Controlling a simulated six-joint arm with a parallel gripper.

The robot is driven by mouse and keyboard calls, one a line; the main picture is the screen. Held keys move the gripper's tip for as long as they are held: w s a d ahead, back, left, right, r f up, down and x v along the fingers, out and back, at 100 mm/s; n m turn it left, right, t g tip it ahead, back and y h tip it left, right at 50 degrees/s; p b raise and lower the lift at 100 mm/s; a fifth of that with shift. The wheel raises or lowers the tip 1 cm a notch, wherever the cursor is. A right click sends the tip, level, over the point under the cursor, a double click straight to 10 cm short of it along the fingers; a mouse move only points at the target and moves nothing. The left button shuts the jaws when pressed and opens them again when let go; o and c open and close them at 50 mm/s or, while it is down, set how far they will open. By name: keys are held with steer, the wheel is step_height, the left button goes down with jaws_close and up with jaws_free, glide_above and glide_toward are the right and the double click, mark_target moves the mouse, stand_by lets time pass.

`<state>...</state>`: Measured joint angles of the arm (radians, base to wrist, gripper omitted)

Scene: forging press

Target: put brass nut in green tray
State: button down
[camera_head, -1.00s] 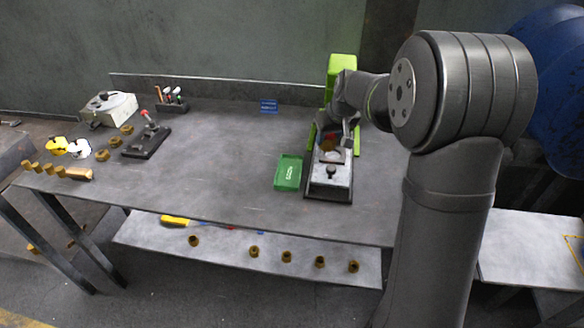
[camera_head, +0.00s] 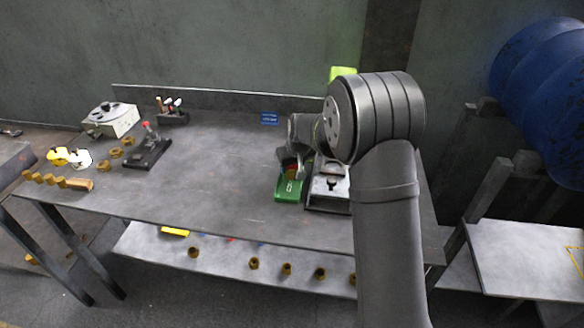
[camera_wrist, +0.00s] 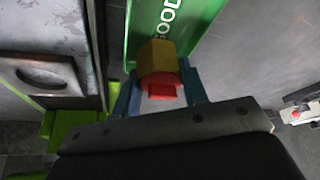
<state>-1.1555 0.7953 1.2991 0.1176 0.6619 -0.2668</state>
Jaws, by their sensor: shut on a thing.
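The brass nut (camera_wrist: 157,55) is held between the blue fingertips of my gripper (camera_wrist: 158,84), with a red piece directly beside it in the wrist view. The nut overlaps the lettered floor of the green tray (camera_wrist: 172,18) in that view; its exact height above the tray is hard to tell. In the head view my gripper (camera_head: 291,165) is at the back part of the green tray (camera_head: 287,195) and partly covers it. The nut is small and partly hidden there.
The press fixture (camera_head: 329,188) stands just right of the tray; my arm hides part of it. Several brass nuts lie on the table's left side near a small black toggle press (camera_head: 148,152). A blue sign (camera_head: 269,118) stands at the back. The table left of the tray is clear.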

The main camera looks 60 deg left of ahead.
steer(key=shift+f, duration=0.25)
steer(key=shift+f, duration=0.2)
steer(key=c, duration=0.8)
jaws_free()
steer(key=shift+c, duration=0.2)
steer(key=shift+r, duration=0.1)
steer(key=shift+r, duration=0.2)
steer(key=v, duration=1.1)
steer(key=shift+d+r, duration=0.2)
steer(key=shift+r, duration=0.15)
steer(key=shift+f, duration=0.1)
